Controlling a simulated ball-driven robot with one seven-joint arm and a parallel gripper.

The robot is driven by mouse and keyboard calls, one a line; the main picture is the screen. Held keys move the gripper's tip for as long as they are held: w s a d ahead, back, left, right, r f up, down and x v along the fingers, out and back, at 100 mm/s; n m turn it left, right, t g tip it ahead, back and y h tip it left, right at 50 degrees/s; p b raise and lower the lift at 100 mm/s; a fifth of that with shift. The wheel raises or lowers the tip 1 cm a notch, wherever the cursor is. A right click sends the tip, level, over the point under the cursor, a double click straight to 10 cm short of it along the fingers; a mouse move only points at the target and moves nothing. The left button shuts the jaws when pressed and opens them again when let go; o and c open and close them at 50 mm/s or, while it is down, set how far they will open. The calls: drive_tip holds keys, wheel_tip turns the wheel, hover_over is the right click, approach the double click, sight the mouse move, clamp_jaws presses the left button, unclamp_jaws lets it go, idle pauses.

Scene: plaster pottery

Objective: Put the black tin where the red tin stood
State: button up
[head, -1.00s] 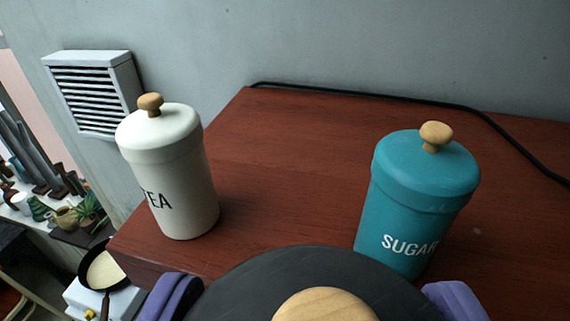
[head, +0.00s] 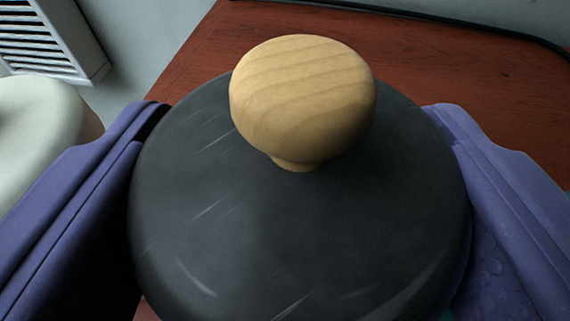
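The black tin (head: 300,230) fills the middle of the head view, seen from above, with its scuffed dark lid and round wooden knob (head: 303,98). My gripper (head: 292,150) has one purple finger on each side of the tin, both seeming to press against it. The tin's lower part and base are hidden, so I cannot tell whether it touches the table. No red tin is in view.
The reddish-brown tabletop (head: 450,85) is bare behind the black tin. A black cable (head: 440,22) runs along the grey wall. A vent (head: 45,40) is at upper left.

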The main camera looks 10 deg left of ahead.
drive_tip(key=shift+f, duration=0.55)
drive_tip(key=shift+s, duration=0.2)
drive_tip(key=shift+f, duration=0.15)
drive_tip(key=o, duration=1.4)
drive_tip(key=shift+w+f, duration=0.1)
drive_tip(key=shift+r, duration=0.25)
drive_tip(key=b+v, duration=0.3)
drive_tip(key=v, duration=0.9)
drive_tip(key=shift+d, duration=0.15)
